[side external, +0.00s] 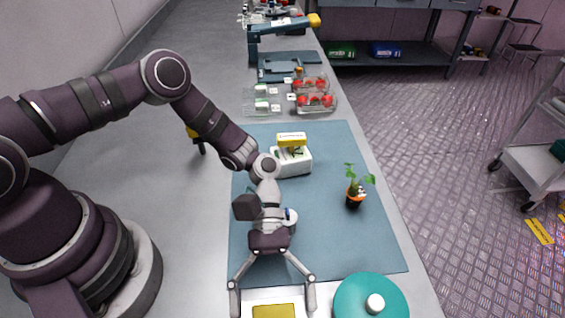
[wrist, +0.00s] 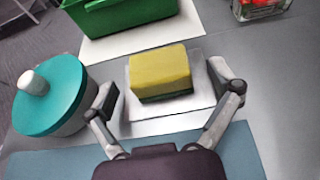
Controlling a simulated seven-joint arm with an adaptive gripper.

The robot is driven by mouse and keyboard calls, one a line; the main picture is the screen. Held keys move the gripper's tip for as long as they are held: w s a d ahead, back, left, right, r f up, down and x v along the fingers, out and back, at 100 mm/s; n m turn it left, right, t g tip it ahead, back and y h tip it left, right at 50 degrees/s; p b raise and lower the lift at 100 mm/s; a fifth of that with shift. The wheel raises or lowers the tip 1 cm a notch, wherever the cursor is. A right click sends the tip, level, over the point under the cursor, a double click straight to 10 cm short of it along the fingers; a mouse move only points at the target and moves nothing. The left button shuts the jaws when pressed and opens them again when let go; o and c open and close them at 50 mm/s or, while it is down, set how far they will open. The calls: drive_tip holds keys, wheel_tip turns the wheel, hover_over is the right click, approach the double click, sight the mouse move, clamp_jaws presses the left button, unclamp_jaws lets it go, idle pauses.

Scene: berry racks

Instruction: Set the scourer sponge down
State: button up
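The scourer sponge (wrist: 160,72), yellow on top with a dark green underside, sits on a white square plate or board (wrist: 138,118) in the wrist view. Its yellow top also shows at the bottom edge of the side view (side external: 273,312). My gripper (wrist: 165,90) is spread wide, one finger on each side of the sponge. Visible gaps separate both fingers from it. In the side view my gripper (side external: 272,298) points down around the sponge. The sponge's far side is hidden.
A teal lidded pot (side external: 350,298) stands close to the right of my gripper. A green bin (wrist: 125,12) is beyond the sponge. On the blue mat (side external: 330,235) are a small potted plant (side external: 355,192) and a white box (side external: 300,163). Berry punnets (side external: 315,101) stand further back.

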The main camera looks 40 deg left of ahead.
drive_tip(key=c, duration=1)
drive_tip(key=shift+o, duration=0.2)
